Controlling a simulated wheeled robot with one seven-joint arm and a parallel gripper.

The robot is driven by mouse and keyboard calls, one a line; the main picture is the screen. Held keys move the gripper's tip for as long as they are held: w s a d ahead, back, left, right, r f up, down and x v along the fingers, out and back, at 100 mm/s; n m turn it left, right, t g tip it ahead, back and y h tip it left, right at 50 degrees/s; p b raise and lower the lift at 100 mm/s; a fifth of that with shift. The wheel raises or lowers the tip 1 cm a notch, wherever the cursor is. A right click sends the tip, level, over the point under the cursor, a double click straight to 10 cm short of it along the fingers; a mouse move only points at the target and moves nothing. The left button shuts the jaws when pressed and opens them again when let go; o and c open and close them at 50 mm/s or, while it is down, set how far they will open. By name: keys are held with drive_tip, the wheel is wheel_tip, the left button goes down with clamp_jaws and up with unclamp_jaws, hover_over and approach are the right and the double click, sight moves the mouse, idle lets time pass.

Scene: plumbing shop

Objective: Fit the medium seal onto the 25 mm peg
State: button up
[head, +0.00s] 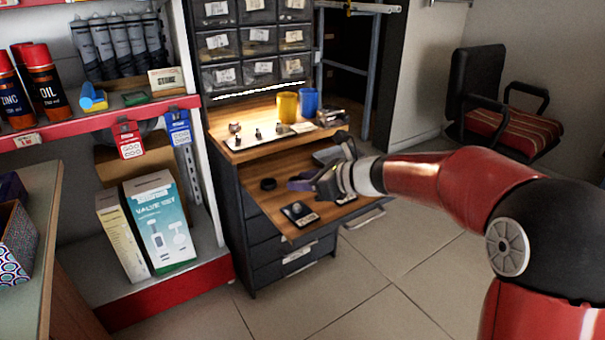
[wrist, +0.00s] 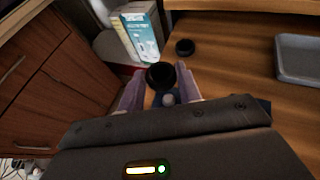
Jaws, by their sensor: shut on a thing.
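My gripper (head: 301,184) is over the pulled-out wooden shelf, with its purple fingers pointing left. In the wrist view the fingers are shut on a black ring-shaped seal (wrist: 160,76), held at their tips. I take this for the medium seal, though its size is hard to judge. The held seal is not clear in the head view. Another black seal (head: 268,184) lies on the shelf left of the gripper; it also shows in the wrist view (wrist: 184,47). A pale plate (head: 262,142) with several small upright pieces stands on the upper worktop. I cannot tell which is the 25 mm peg.
A dark pad (head: 299,214) with a round piece on it lies near the shelf's front edge. A grey tray (wrist: 300,58) lies on the shelf. Yellow (head: 287,107) and blue (head: 309,101) cups stand behind the plate. Drawer bins (head: 257,42) rise at the back.

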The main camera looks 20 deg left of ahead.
sight(297, 206)
drive_tip(key=shift+s+f, duration=0.15)
drive_tip(key=shift+f, duration=0.25)
drive_tip(key=shift+f+b, duration=1.85)
drive_tip(key=shift+f, duration=0.75)
drive_tip(key=shift+b, duration=0.5)
drive_tip(key=shift+f+b, duration=0.6)
drive_tip(key=o, duration=0.7)
drive_tip(key=shift+c, duration=0.2)
drive_tip(key=shift+d, duration=0.1)
drive_tip(key=v, duration=1.1)
